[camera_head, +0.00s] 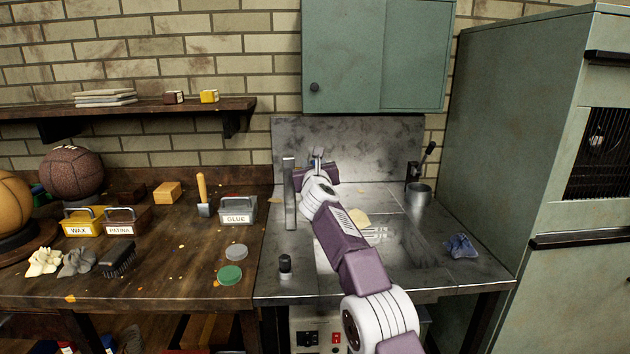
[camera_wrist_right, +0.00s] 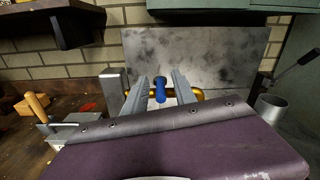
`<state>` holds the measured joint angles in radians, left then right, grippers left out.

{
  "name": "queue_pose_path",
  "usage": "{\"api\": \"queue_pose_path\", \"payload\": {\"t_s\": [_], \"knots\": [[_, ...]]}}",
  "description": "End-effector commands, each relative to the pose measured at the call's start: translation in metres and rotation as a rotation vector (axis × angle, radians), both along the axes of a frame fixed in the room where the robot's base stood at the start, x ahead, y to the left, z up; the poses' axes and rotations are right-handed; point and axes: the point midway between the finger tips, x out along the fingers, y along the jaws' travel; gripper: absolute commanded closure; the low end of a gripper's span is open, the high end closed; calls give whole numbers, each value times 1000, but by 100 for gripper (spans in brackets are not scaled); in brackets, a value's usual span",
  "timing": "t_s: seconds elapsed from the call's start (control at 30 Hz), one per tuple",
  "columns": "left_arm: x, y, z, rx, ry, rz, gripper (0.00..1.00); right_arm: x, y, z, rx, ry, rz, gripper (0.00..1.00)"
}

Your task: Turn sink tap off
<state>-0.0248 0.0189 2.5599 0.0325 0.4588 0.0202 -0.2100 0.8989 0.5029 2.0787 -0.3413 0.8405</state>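The tap shows in the right wrist view as a blue handle (camera_wrist_right: 160,92) with brass-coloured pipe (camera_wrist_right: 197,94) beside it, in front of the metal backsplash. My right gripper (camera_wrist_right: 160,84) is open, its two grey fingers on either side of the blue handle with gaps visible. In the head view my right gripper (camera_head: 317,160) is small and reaches toward the backsplash; my own wrist and arm hide most of the tap there. Whether the fingers touch the handle cannot be told. My left gripper is in neither view.
A tall metal upright (camera_head: 290,195) stands just left of my right gripper. A metal cup (camera_head: 418,194) and dark lever (camera_head: 429,152) are to the right. A green cabinet (camera_head: 375,55) hangs above. A glue box (camera_head: 238,210) and wooden-handled tool (camera_head: 203,195) sit left.

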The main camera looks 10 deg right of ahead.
Motion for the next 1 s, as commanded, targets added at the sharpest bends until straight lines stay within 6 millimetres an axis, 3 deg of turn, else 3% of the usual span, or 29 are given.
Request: {"api": "queue_pose_path", "payload": {"t_s": [0.03,0.33,0.57,1.0], "knots": [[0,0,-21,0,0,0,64,-6,0,-10,0,-2,0,67],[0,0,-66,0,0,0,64,-52,5,-8,1,0,1,67],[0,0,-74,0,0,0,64,-72,7,-4,0,2,0,67],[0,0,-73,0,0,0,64,-73,7,-2,0,3,-1,67]]}}
